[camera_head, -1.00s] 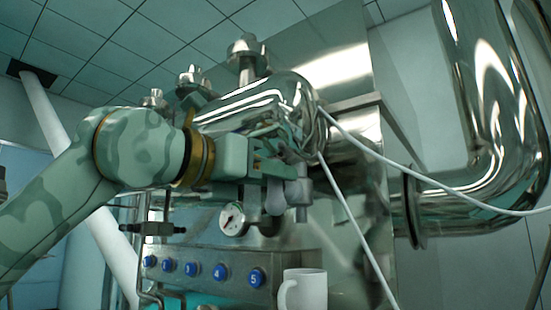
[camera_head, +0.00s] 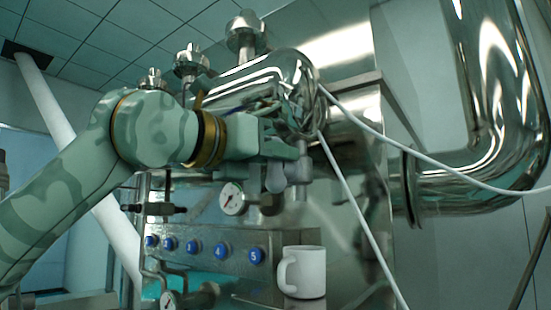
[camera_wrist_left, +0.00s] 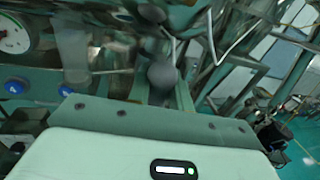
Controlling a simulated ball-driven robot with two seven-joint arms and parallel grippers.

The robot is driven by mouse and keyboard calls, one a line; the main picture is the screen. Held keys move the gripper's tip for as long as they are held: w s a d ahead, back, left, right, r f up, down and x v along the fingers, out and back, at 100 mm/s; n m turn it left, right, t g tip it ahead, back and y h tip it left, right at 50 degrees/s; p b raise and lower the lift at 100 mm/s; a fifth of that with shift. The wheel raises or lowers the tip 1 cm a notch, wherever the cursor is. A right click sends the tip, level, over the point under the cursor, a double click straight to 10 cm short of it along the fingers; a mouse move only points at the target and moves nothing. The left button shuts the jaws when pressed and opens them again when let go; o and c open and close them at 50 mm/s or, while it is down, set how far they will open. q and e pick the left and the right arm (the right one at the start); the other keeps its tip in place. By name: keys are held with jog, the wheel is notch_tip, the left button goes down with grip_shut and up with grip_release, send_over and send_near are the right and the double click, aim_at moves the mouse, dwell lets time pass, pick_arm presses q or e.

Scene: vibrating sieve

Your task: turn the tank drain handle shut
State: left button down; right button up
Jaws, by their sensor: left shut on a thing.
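The shiny steel tank (camera_head: 270,85) lies across the middle of the head view. My left gripper (camera_head: 290,152) is at its underside, near the grey fittings hanging below it. In the left wrist view, a dark rounded knob, apparently the drain handle (camera_wrist_left: 162,76), shows just beyond my left gripper (camera_wrist_left: 160,92). The gripper is shut on it, though the contact is blurred and partly hidden. How far the handle is turned cannot be told. My right gripper is in neither view.
A pressure gauge (camera_head: 232,198) sits below the gripper. A steel panel with numbered blue buttons (camera_head: 220,251) and a white mug (camera_head: 303,272) are lower down. Two white cables (camera_head: 430,165) run down right of the tank. A large steel pipe (camera_head: 490,165) fills the right side.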

pick_arm(q)
jog(key=n+t+b, duration=0.1)
jog(key=n+b, duration=0.3)
jog(key=b, duration=0.1)
jog(key=n+t+b, duration=0.1)
jog(key=n+b, duration=0.4)
jog(key=b, duration=0.1)
jog(key=a+f+n+b, duration=0.1)
jog(key=n+b, duration=0.3)
jog(key=b, duration=0.1)
jog(key=shift+w+a+f+n+t, duration=0.1)
jog(key=shift+w+n+t, duration=0.3)
jog(key=shift+f+n+t+y+b, duration=0.1)
jog(key=shift+n+t+y+b, duration=0.25)
jog(key=shift+n+b, duration=0.9)
jog(key=shift+f+n+t+y+b, duration=0.1)
jog(key=shift+n+t+y+b, duration=0.45)
jog(key=shift+n, duration=1.1)
jog(key=c, duration=1.3)
grip_release()
jog(key=shift+a, duration=0.1)
